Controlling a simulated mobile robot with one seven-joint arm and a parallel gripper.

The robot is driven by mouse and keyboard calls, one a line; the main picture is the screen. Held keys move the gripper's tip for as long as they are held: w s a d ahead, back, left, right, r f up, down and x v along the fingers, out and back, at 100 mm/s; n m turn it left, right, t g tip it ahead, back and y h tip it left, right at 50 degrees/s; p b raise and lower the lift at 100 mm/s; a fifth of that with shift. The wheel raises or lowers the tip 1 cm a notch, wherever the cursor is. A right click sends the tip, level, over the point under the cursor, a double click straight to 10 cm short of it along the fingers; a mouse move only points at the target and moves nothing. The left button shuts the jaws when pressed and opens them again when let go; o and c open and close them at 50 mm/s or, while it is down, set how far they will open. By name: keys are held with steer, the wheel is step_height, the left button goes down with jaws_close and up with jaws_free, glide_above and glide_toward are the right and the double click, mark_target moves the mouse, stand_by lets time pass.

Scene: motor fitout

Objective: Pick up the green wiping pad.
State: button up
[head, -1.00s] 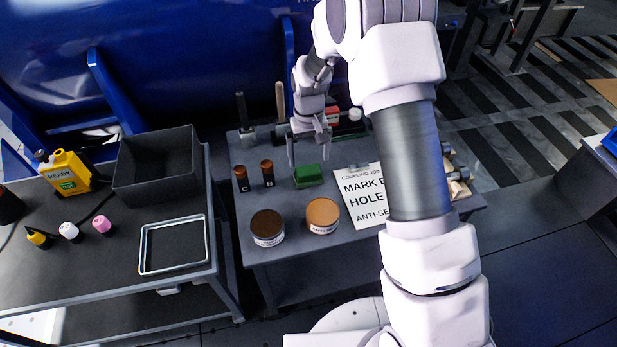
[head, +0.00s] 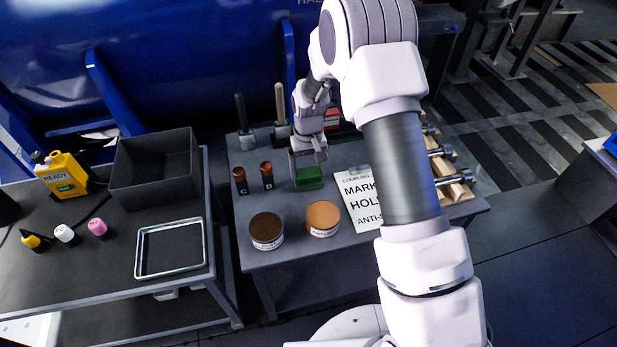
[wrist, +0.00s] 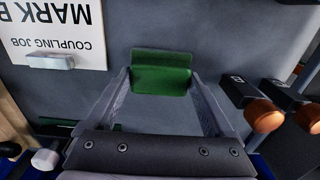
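The green wiping pad (head: 309,178) lies on the grey table, between the brown-capped bottles and the paper sheet. My gripper (head: 307,164) is above the pad, pointing down, with its fingers apart. In the wrist view the pad (wrist: 161,80) shows between and slightly beyond the two fingertips (wrist: 160,84). The gripper is open and holds nothing. I cannot tell whether a finger touches the pad.
Two small bottles (head: 267,176) stand left of the pad. Two round tins, one dark (head: 266,229) and one tan (head: 323,216), stand in front. A clipboard sheet (head: 362,200) lies to the right. Upright-handled tools (head: 280,105) stand behind.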

mark_target(308, 171)
steer(key=c, duration=0.5)
steer(key=shift+c, duration=0.2)
steer(key=shift+r, duration=0.45)
step_height(308, 171, up, 4)
steer(key=shift+f+p, duration=0.1)
steer(key=shift+p, duration=0.75)
steer(key=w+a+r+p, duration=0.1)
steer(key=w+r+p, duration=0.1)
steer(key=w+r, duration=0.4)
steer(key=w, duration=0.5)
steer(key=shift+w+r, duration=0.15)
steer(key=shift+w, duration=0.15)
